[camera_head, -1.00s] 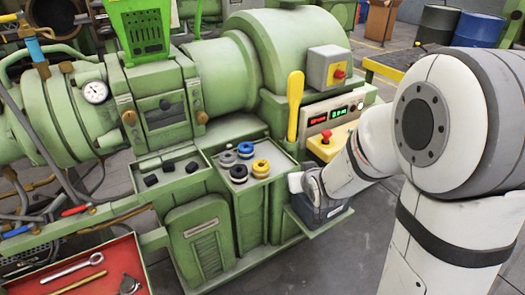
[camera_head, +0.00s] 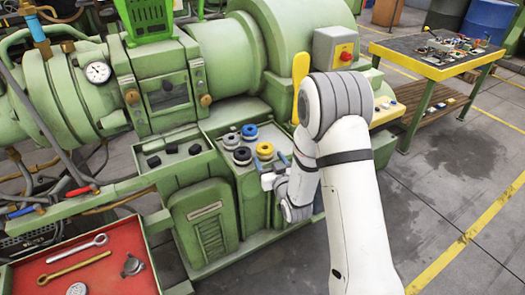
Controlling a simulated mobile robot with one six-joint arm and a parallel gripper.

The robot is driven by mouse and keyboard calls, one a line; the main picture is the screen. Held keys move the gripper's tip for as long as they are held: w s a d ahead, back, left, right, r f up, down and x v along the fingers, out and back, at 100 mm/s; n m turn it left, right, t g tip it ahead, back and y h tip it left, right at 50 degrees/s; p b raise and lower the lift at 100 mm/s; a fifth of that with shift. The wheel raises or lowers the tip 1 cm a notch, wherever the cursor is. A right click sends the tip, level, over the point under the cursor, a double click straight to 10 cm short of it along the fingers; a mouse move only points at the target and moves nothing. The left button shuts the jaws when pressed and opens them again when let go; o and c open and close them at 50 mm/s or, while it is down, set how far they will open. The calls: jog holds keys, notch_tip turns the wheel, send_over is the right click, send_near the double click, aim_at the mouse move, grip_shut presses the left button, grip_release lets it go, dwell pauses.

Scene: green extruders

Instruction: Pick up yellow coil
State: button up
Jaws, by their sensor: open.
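The yellow coil (camera_head: 264,150) sits on the green machine's top tray, at the right of a small cluster of coils. A blue coil (camera_head: 249,131) and grey coils (camera_head: 231,140) sit close beside it. My gripper (camera_head: 272,170) is open, just in front and to the right of the yellow coil. Its fingers look empty. They appear close to the coil, but I cannot tell whether they touch it. My arm rises right of the gripper and hides part of the machine behind it.
A yellow lever (camera_head: 299,82) stands upright just behind my arm. A tray with black knobs (camera_head: 172,148) lies left of the coils. A red tool tray (camera_head: 80,270) is at the lower left. A yellow-edged workbench (camera_head: 433,70) stands at the back right; the floor before it is clear.

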aim_at(268, 155)
jog(key=x, duration=0.2)
jog(key=p+x, duration=0.1)
jog(key=shift+w+a+r, duration=0.1)
jog(key=shift+w+r, duration=0.1)
jog(key=shift+w, duration=0.2)
jog(key=shift+c, duration=0.6)
jog(key=c, duration=0.8)
jog(key=shift+r, duration=0.1)
